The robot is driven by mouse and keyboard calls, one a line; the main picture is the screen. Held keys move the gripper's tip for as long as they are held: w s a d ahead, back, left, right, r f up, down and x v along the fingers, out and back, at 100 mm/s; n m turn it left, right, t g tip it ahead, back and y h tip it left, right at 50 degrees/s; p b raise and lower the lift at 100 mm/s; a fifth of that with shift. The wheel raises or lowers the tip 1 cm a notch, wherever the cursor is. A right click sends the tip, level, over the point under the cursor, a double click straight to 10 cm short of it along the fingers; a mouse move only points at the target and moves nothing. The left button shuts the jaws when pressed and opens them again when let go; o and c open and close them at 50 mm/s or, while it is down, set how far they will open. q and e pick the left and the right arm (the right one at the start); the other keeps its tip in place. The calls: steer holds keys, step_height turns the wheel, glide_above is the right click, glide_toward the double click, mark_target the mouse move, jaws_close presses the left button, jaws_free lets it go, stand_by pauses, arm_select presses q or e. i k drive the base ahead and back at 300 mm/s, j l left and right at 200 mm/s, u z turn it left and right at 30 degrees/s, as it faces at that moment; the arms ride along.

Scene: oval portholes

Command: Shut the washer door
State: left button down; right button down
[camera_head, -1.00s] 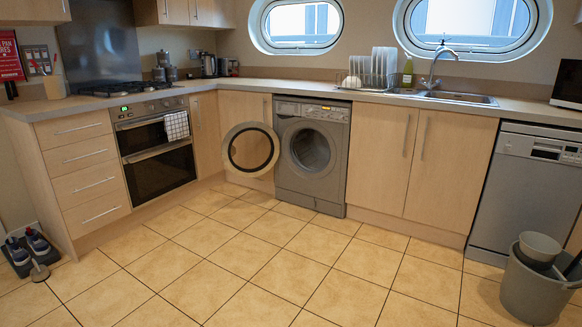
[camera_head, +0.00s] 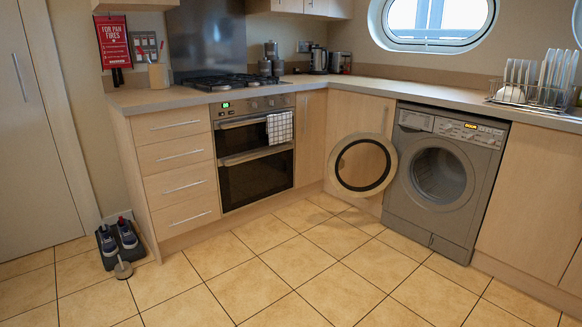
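The grey washer (camera_head: 446,182) stands under the counter at the right. Its round door (camera_head: 362,165), a dark ring with a clear middle, hangs wide open to the left, in front of a wooden cabinet. The drum opening (camera_head: 438,177) is uncovered, and its inside looks dim. Neither of my grippers shows in the head view.
The tiled floor (camera_head: 277,262) in front of the washer is clear. An oven (camera_head: 253,155) with a checked towel and a drawer unit (camera_head: 178,170) stand left of the door.

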mark_target(336, 162)
steer(key=i+j, duration=0.1)
steer(key=i, duration=0.75)
steer(key=i+j+z, duration=0.15)
steer(key=i, duration=0.7)
